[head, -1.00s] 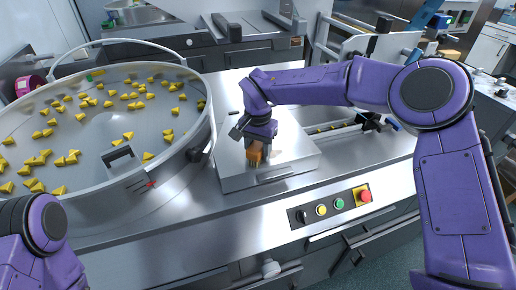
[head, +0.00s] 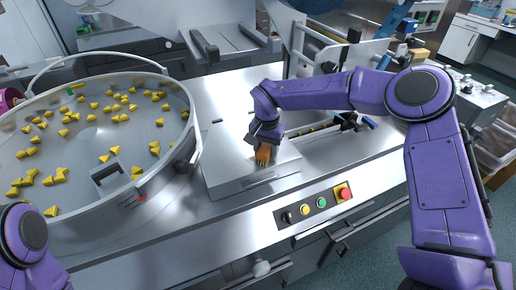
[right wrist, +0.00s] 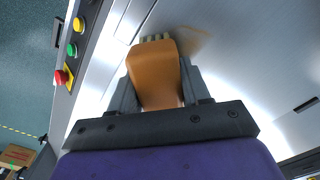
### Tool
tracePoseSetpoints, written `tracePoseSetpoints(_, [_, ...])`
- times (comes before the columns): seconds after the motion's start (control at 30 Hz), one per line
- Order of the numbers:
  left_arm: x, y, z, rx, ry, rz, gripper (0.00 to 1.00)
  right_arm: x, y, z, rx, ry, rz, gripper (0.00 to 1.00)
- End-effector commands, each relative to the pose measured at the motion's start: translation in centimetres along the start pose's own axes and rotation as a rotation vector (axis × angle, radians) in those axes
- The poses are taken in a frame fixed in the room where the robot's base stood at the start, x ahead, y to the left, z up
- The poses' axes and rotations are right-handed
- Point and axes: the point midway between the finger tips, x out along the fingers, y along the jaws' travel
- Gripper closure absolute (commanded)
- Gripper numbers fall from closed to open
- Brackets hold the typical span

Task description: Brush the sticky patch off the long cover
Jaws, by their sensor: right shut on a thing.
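A large round bowl (head: 190,150) with several yellow pieces stands left of the cover. A button panel (head: 314,205) with a red stop knob (head: 343,193) is on the counter front. The conveyor channel runs right of the cover.

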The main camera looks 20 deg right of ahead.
Motion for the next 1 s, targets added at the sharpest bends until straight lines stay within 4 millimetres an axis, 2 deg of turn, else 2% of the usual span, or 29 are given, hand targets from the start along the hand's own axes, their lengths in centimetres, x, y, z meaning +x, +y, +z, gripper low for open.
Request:
tracePoseSetpoints(0.2, [-1.0, -0.1, -0.4, 0.0, 0.0, 0.0, 1.0, 0.0, 0.2, -0.1, 0.0, -0.003, 0.001, 0.78])
tracePoseSetpoints(0.33, [-0.9, -0.1, -0.4, 0.0, 0.0, 0.0, 1.0, 0.2, -0.1, 0.2, -0.002, -0.001, 0.003, 0.78])
tracePoseSetpoints(0.6, [-1.5, -0.1, -0.6, 0.0, 0.0, 0.0, 1.0, 0.1, -2.1, 2.2, -0.003, -0.003, 0.003, 0.78])
tracePoseSetpoints(1.0, [-1.9, -0.2, -0.8, 0.0, 0.0, 0.0, 1.0, 0.1, -3.9, 4.0, -0.002, -0.002, 0.003, 0.78])
